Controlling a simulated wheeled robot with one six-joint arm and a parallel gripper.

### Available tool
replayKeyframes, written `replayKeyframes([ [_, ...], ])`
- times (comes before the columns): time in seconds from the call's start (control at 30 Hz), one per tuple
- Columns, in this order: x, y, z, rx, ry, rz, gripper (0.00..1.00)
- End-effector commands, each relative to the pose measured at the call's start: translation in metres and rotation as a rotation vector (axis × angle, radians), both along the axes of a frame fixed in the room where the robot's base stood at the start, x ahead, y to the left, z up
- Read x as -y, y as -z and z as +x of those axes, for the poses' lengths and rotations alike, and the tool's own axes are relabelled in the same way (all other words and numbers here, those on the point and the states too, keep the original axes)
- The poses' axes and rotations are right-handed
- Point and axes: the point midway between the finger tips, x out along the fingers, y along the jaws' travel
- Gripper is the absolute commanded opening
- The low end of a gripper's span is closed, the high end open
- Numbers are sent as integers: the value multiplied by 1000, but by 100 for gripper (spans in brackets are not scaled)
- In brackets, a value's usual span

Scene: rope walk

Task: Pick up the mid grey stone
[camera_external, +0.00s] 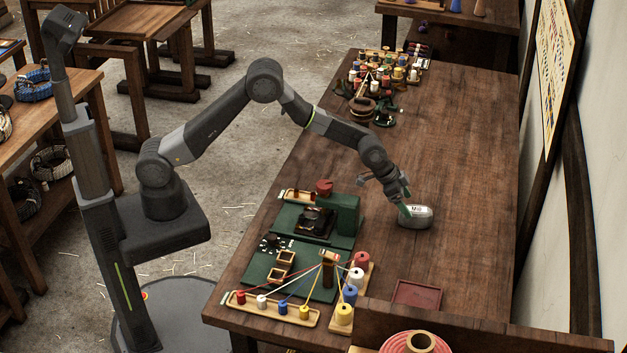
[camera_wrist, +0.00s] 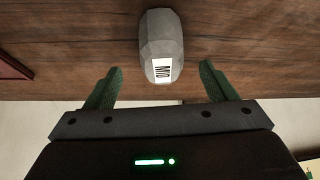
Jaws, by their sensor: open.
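The mid grey stone (camera_external: 416,217) lies on the wooden table, a faceted grey block with a white label on it. In the wrist view the stone (camera_wrist: 160,35) is at the top centre, with its label reading "MID" upside down. My gripper (camera_external: 405,205) is at the stone's upper left side in the external view. In the wrist view my gripper (camera_wrist: 160,88) is open, its two green fingers apart. The stone's labelled end lies between the lines of the fingertips, with a gap on each side. Nothing is held.
A green stand (camera_external: 345,215) with a dark device is left of the stone. Spools and coloured threads (camera_external: 325,280) fill the table's near left. A dark red tray (camera_external: 416,295) lies nearer the front. More spools (camera_external: 385,75) crowd the far end. The table right of the stone is clear.

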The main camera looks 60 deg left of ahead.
Motion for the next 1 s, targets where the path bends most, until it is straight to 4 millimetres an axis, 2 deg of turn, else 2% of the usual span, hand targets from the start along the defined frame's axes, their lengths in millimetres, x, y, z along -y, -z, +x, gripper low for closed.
replayKeyframes([
  [0.33,7,16,11,-1,0,1,78],
  [0.7,19,46,32,0,0,0,78],
  [1.0,20,49,34,0,0,0,78],
])
